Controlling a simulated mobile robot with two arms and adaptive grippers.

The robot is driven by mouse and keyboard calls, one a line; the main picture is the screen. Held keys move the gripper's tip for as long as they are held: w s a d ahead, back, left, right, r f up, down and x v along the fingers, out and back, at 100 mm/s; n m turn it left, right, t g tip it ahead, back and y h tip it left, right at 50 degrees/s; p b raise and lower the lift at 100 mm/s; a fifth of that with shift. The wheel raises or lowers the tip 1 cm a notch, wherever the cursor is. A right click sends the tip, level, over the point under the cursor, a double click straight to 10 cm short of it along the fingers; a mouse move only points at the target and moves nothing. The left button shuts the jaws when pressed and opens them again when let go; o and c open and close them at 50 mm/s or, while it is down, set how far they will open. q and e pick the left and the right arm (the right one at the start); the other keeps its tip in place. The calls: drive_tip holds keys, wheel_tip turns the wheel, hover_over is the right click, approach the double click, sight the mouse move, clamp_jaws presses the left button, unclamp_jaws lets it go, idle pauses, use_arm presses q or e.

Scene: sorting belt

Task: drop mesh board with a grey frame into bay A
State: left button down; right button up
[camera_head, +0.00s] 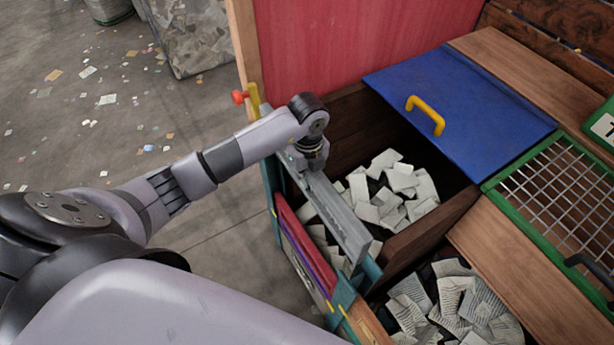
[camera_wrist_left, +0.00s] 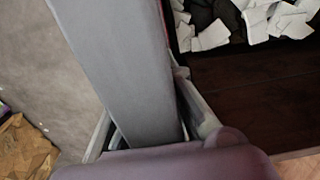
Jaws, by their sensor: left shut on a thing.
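The grey-framed board (camera_head: 336,216) shows as a long grey bar, nearly edge-on, along the left side of a wooden bay (camera_head: 425,235). It lies between two teal posts (camera_head: 342,296); I cannot tell how deep it sits between them. Its mesh is not clearly visible. My left gripper (camera_head: 312,160) is shut on the bar's far end from above. In the left wrist view the grey bar (camera_wrist_left: 118,65) runs between the fingers of my left gripper (camera_wrist_left: 150,125). No letter shows on this bay. My right gripper is not in view.
White paper pieces (camera_head: 395,190) fill part of the bay. A blue lid (camera_head: 465,100) with a yellow handle (camera_head: 425,115) lies behind it. A green-framed mesh panel (camera_head: 490,187) is at right. A red panel (camera_head: 365,40) stands at the back. Open floor (camera_head: 60,130) lies left.

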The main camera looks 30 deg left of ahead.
use_arm(q)
drive_tip(key=shift+f, duration=0.15)
wheel_tip(320, 180, down, 30)
drive_tip(key=b, duration=2.2)
drive_tip(key=shift+r, duration=0.2)
drive_tip(key=shift+f+b, duration=0.45)
drive_tip(key=shift+f, duration=0.05)
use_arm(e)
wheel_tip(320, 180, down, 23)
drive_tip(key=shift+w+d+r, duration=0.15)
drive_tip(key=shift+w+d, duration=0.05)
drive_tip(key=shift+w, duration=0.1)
use_arm(q)
drive_tip(key=shift+f, duration=0.15)
